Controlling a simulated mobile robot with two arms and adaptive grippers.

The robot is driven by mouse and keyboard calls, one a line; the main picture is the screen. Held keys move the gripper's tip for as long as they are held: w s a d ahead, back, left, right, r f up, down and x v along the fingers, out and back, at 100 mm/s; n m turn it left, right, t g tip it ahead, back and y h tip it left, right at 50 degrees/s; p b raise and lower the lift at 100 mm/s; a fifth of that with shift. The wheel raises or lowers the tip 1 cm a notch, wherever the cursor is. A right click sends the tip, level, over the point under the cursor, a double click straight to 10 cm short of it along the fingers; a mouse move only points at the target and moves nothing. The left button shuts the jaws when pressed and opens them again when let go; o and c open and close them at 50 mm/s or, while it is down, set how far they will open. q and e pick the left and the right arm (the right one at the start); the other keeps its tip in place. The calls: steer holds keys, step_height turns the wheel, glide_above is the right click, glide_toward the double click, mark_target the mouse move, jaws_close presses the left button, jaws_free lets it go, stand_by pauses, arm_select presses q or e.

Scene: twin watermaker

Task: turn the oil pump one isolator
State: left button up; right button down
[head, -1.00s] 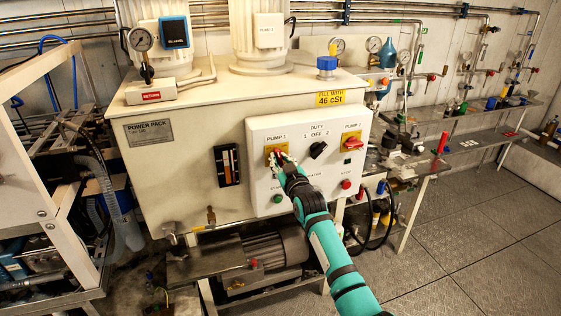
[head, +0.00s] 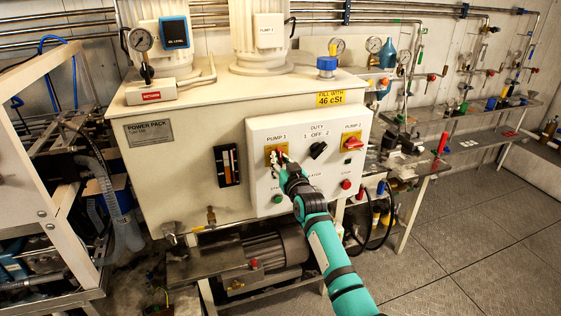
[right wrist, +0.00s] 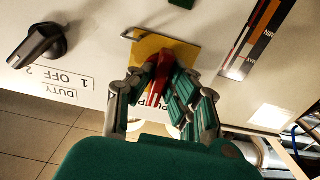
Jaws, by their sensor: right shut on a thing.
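The pump one isolator is a red handle on a yellow plate under the PUMP 1 label, on the white control panel (head: 262,195). In the head view my right gripper (head: 279,160) covers most of it, and the yellow plate (head: 269,156) shows at its left edge. In the right wrist view the red handle (right wrist: 160,75) lies between the fingers of my right gripper (right wrist: 165,84), on the yellow plate (right wrist: 150,48). The gripper is shut on the handle. My left gripper is not in view.
The black duty switch (head: 318,150) is just right of the gripper. The red pump 2 isolator (head: 353,143) is further right. A green button (head: 277,199) and a red button (head: 346,184) sit lower on the panel. The floor at right (head: 470,230) is clear.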

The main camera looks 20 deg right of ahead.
steer(key=c, duration=1.3)
jaws_free()
steer(key=shift+f, duration=0.1)
steer(key=s, duration=1.2)
steer(key=shift+d, duration=0.25)
steer(key=shift+f, duration=0.1)
